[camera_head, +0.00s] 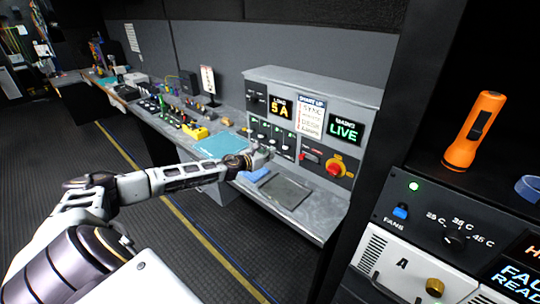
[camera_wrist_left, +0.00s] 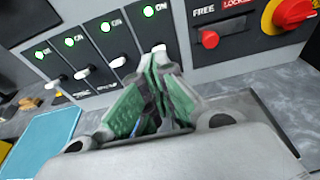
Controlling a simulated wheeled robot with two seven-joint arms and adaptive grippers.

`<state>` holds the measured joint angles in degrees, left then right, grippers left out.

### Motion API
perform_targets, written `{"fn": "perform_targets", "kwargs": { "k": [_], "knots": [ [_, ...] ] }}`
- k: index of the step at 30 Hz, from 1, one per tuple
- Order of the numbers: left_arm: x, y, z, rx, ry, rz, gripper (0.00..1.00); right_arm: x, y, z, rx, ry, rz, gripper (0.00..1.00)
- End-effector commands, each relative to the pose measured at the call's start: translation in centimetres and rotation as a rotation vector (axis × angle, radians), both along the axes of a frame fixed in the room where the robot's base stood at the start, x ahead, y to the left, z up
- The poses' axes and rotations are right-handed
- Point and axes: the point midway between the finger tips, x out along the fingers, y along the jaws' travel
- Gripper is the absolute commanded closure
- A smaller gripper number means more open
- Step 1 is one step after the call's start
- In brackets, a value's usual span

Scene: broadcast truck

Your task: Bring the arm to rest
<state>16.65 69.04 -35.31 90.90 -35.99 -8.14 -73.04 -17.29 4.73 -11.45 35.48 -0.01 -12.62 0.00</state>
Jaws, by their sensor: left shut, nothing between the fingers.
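My left arm (camera_head: 180,178) comes in from the left and stretches over the desk toward the control panel. My left gripper (camera_head: 264,157) is shut and empty, in front of the lower row of toggle switches (camera_head: 270,137). In the left wrist view, the green-padded fingers (camera_wrist_left: 163,68) are together, their tips close to the rightmost switch lever (camera_wrist_left: 158,48). I cannot tell whether they touch it. Green lamps marked ON are lit above the switches. My right gripper is not in view.
The grey control panel (camera_head: 301,80) has a red rotary handle (camera_head: 335,168) on yellow and a red button beside it. A dark flat pad (camera_head: 284,191) and a teal mat (camera_head: 218,145) lie on the desk. An orange flashlight (camera_head: 474,131) stands on the right-hand rack. Floor left of the desk is clear.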

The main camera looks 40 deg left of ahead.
Motion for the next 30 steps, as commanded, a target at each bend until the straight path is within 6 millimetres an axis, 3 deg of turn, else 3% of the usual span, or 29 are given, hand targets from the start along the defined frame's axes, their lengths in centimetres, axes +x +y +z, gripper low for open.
{"fn": "perform_targets", "kwargs": {
  "k": [12, 17, 23, 30],
  "knots": [
    [0.0, -0.1, -0.1, -0.002, 0.000, 0.000, 1.00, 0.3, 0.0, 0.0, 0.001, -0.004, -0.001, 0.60],
    [-0.2, -1.2, -0.6, -0.047, 0.000, 0.013, 1.00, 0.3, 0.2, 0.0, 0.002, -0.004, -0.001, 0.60],
    [-0.9, -5.0, -2.3, -0.230, 0.006, 0.070, 1.00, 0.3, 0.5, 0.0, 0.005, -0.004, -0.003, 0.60],
    [-3.0, -10.8, -4.9, -0.565, 0.032, 0.206, 1.00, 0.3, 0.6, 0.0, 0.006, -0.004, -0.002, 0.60]
  ]
}}
